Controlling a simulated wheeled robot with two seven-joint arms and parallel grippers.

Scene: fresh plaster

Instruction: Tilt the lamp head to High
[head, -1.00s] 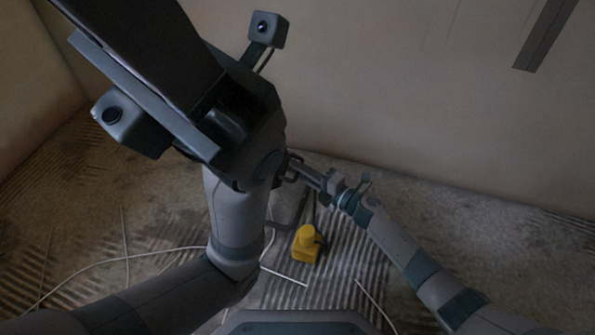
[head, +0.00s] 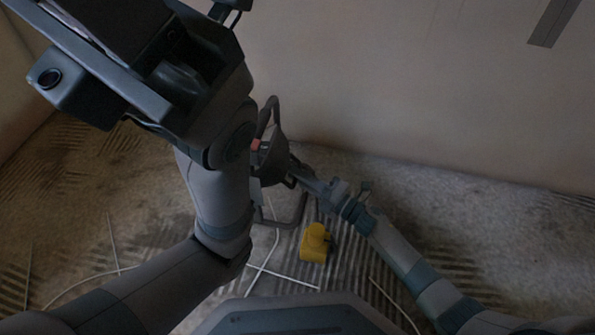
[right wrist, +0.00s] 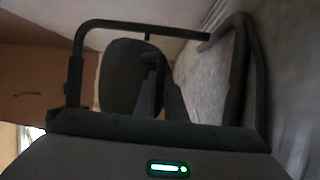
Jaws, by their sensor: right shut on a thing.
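The work lamp stands on the floor near the wall, partly hidden by my left arm in the head view. Its dark round lamp head (head: 270,168) shows beside that arm, with a grey tubular stand (head: 302,208) around and below it. My right gripper (head: 292,169) reaches it from the right and is shut on the lamp head's edge; the exact contact is hard to see. In the right wrist view, the fingers (right wrist: 160,75) meet the dark lamp head (right wrist: 128,78) inside the black tube frame (right wrist: 250,65). My left gripper (head: 150,40) looms large at upper left; its fingertips cannot be made out.
A yellow block-shaped object (head: 314,242) sits on the floor just in front of the lamp. Thin white cables or rods (head: 285,276) lie across the ridged floor. The plastered wall (head: 420,90) rises close behind. Floor to the right is clear.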

